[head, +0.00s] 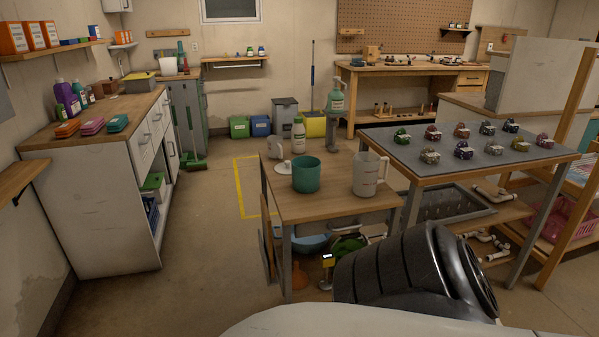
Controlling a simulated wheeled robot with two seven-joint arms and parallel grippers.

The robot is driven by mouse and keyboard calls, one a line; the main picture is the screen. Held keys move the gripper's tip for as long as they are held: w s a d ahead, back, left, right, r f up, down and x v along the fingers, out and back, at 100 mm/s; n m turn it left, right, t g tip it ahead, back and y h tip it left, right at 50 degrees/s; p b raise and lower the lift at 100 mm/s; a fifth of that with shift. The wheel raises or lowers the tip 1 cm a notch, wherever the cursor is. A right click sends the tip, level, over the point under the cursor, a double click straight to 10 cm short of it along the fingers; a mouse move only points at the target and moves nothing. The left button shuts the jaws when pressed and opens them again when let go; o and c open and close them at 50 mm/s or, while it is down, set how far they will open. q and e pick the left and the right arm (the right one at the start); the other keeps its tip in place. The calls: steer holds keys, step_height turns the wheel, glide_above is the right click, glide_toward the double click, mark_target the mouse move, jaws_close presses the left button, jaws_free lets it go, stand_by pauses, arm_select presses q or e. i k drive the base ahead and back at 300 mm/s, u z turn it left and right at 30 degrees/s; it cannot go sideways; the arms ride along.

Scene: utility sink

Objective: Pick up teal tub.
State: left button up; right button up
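The teal tub (306,175) stands upright on the left part of the small wooden table (318,206). It is open at the top, and I cannot see whether anything lies inside. Neither of my grippers shows in the head view. A dark part of my own arm reaches in at the bottom right, in front of the table's lower right side. Nothing is touching the tub.
A grey-topped table (460,150) with several small colourful items adjoins on the right. Floor (205,255) is clear on the left.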

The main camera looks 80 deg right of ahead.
mark_target(306, 170)
steer(key=z, duration=0.9)
steer(key=i, duration=1.2)
steer(key=z, duration=1.25)
